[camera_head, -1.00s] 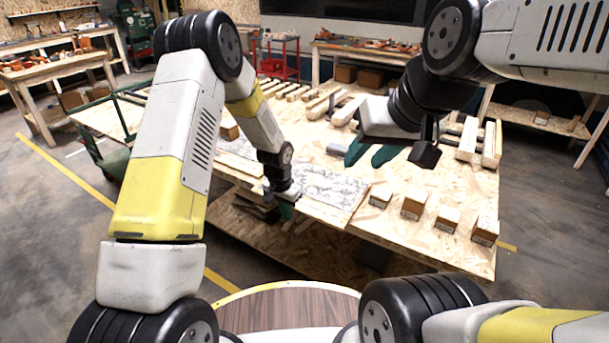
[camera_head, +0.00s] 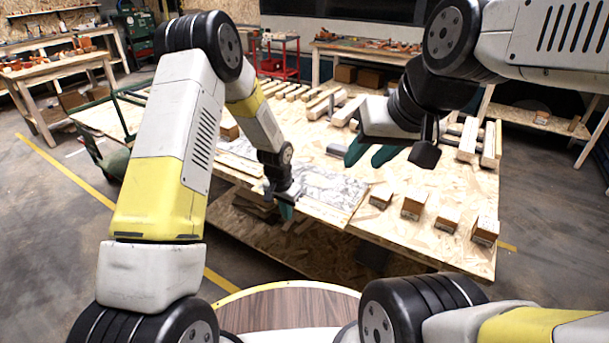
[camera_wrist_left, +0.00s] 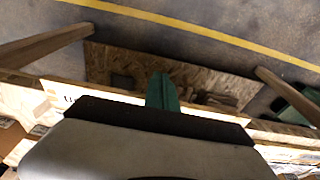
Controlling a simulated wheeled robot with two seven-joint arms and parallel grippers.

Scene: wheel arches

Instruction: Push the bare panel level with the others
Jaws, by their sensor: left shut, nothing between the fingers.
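Flat panels lie along the table's near edge. A grey-white marbled panel (camera_head: 338,187) is right of my left gripper, and a plain wood strip (camera_head: 326,211) runs along its front. More panel surface (camera_head: 241,164) shows to the left. I cannot tell for sure which piece is the bare panel; my arm hides part of the row. My left gripper (camera_head: 287,212) is shut and empty at the near edge, green fingers pointing down. Its fingers also show in the left wrist view (camera_wrist_left: 162,92). My right gripper (camera_head: 370,154) hangs over the table, its two green fingers apart and empty.
Several cardboard boxes (camera_head: 414,204) stand on the table's right front. Timber pieces (camera_head: 481,142) lie along its back and right side. A lower shelf (camera_head: 300,246) is under the near edge. A green cart (camera_head: 108,150) stands at the left.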

